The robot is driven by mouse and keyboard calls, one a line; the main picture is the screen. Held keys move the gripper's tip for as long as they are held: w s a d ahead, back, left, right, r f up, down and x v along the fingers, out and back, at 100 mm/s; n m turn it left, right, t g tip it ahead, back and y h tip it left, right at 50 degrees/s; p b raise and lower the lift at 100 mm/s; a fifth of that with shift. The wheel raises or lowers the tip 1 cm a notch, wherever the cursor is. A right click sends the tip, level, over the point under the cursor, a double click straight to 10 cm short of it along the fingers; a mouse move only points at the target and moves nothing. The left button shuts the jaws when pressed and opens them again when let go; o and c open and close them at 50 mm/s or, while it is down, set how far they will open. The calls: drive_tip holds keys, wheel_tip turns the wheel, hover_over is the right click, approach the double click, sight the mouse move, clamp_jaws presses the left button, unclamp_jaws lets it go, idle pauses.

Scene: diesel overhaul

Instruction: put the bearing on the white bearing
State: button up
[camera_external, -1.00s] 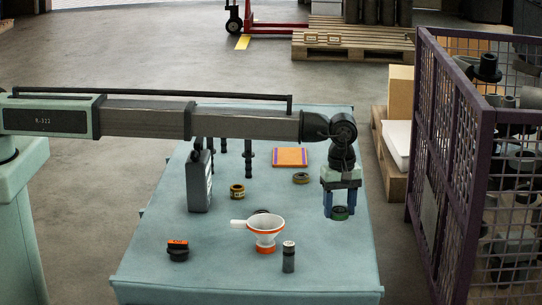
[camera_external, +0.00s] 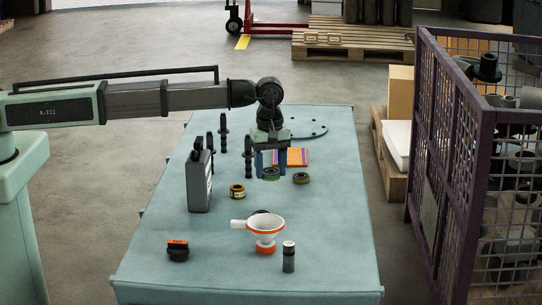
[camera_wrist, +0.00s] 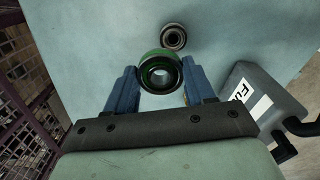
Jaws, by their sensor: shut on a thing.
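My gripper (camera_external: 271,174) is shut on a green-rimmed bearing (camera_external: 271,173), held above the far middle part of the table. In the wrist view the bearing (camera_wrist: 160,72) sits between the blue fingers, its ring facing the camera. A yellow-brown ring (camera_external: 237,191) lies left of and nearer than my gripper. An olive ring (camera_external: 301,178) lies to its right. In the wrist view a dark ring (camera_wrist: 173,37) lies on the table beyond the held bearing; I cannot tell which ring it is. No ring looks clearly white.
A grey jug (camera_external: 200,182) stands at left, with dark upright parts (camera_external: 223,135) behind it. A white funnel (camera_external: 265,228) with orange edges stands in front, partly hiding a dark thing. An orange-purple pad (camera_external: 294,157) lies behind my gripper.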

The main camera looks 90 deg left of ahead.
drive_tip(key=shift+s+d, duration=0.15)
drive_tip(key=shift+s, duration=0.95)
drive_tip(key=shift+s+m, duration=0.1)
drive_tip(key=shift+m, duration=0.4)
drive_tip(key=shift+f+m, duration=0.2)
drive_tip(key=shift+m, duration=0.1)
drive_tip(key=shift+f, duration=4.85)
drive_tip(key=shift+f, duration=0.1)
drive_tip(key=o, duration=1.2)
drive_tip(key=shift+c, duration=0.2)
wheel_tip(320, 180, up, 12)
drive_tip(key=shift+r, duration=0.15)
